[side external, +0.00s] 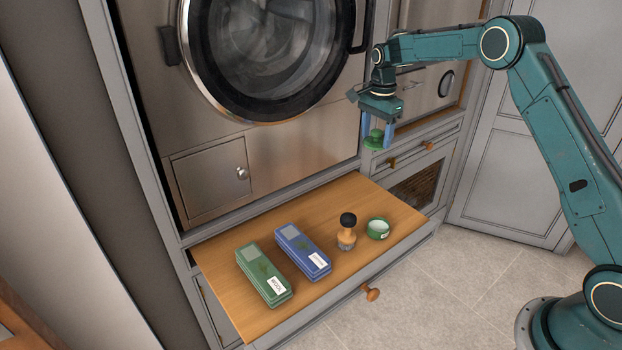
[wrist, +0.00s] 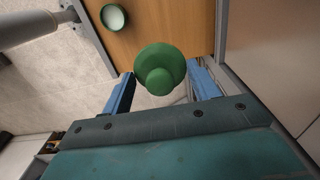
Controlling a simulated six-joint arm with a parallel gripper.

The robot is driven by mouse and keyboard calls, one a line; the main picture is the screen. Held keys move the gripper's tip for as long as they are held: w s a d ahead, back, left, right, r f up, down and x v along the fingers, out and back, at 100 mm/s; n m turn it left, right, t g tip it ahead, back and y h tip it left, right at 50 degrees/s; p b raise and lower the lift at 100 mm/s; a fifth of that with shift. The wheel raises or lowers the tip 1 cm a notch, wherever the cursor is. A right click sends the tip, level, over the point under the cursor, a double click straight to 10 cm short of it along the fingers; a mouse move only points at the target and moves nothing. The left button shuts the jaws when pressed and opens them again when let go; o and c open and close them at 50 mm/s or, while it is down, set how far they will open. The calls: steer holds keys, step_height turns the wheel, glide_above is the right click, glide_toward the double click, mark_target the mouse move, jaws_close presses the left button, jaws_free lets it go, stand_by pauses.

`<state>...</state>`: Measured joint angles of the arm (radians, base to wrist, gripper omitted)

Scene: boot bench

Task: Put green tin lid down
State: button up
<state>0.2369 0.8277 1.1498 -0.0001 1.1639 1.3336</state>
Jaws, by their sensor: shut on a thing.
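The green tin lid (side external: 374,140) hangs in the air, held by its knob between the blue fingers of my gripper (side external: 376,130). The lid looks roughly level, above the back right part of the wooden bench board. In the wrist view the lid (wrist: 160,68) shows as a round green disc with a knob, between the fingertips of my gripper (wrist: 160,88). The open green tin (side external: 378,229) stands on the right part of the board, below the lid and apart from it. The tin (wrist: 113,17) also shows at the top left of the wrist view.
The pulled-out wooden board (side external: 220,262) also bears a green box (side external: 264,275), a blue box (side external: 303,251) and a wooden-handled brush (side external: 347,232) with a black top. A round-doored machine (side external: 265,55) stands behind. The board's back right area is clear.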

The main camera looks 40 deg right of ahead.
steer(key=shift+w+d+f, duration=0.15)
steer(key=shift+w+d, duration=0.2)
step_height(320, 180, down, 20)
stand_by(1.1)
steer(key=shift+f, duration=0.1)
steer(key=o, duration=0.9)
steer(key=shift+o, duration=0.2)
step_height(320, 180, up, 12)
stand_by(0.3)
stand_by(0.5)
